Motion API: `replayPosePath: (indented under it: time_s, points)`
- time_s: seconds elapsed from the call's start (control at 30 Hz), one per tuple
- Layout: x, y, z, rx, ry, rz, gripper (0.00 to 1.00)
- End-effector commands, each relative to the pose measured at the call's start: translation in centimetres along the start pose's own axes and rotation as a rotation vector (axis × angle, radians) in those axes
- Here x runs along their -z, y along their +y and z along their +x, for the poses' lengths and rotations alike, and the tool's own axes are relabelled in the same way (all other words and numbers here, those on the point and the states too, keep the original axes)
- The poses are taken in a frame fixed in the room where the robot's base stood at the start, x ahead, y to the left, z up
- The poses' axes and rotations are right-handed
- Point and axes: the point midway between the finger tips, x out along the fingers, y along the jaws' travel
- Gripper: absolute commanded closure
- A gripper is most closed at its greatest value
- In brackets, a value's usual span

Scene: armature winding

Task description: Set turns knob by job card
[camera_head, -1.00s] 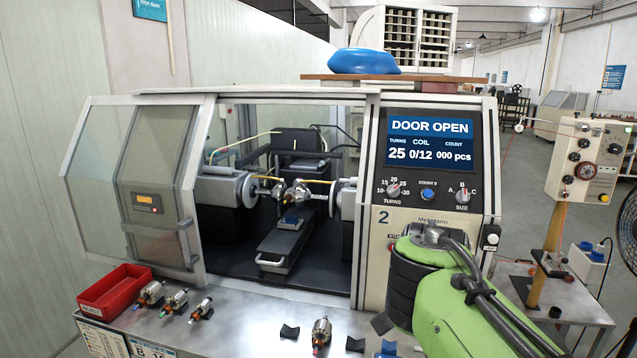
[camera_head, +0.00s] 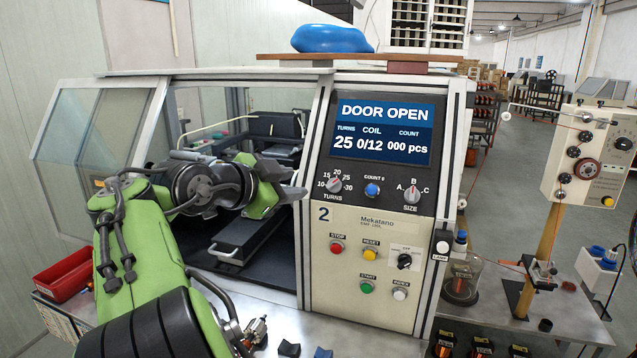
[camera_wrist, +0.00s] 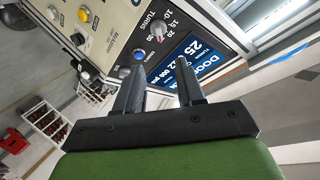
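The turns knob (camera_head: 334,183) sits on the machine's dark panel below the screen (camera_head: 384,132), within a scale from 10 to 30. The screen reads DOOR OPEN, turns 25, coil 0/12, 000 pcs. My gripper (camera_head: 289,182) is just left of the knob and apart from it. In the wrist view the turns knob (camera_wrist: 165,38) lies beyond my two fingers (camera_wrist: 160,82), which are spread with nothing between them. The job card (camera_head: 58,318) on the bench's front left is partly hidden and its text is unreadable now.
The size knob (camera_head: 412,191) and blue count button (camera_head: 372,189) share the panel to the right. Buttons sit lower, including red stop (camera_head: 337,246). A red bin (camera_head: 66,273) stands at left. My arm covers much of the open doorway.

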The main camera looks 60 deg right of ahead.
Motion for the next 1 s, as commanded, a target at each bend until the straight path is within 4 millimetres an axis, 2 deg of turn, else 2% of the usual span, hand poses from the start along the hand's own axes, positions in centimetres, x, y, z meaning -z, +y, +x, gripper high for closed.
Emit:
replayPosePath:
  time_s: [0.3,0.5,0.63,0.9,1.0]
  points:
    - [0.3,0.2,8.2,-0.009,0.006,-0.002,0.62]
    - [0.2,0.1,12.4,-0.005,0.002,-0.002,0.62]
    - [0.1,0.1,13.6,-0.002,-0.001,-0.002,0.62]
    - [-0.1,0.1,13.8,0.000,-0.003,-0.001,0.62]
    - [-0.1,0.1,13.8,-0.001,-0.003,-0.002,0.77]
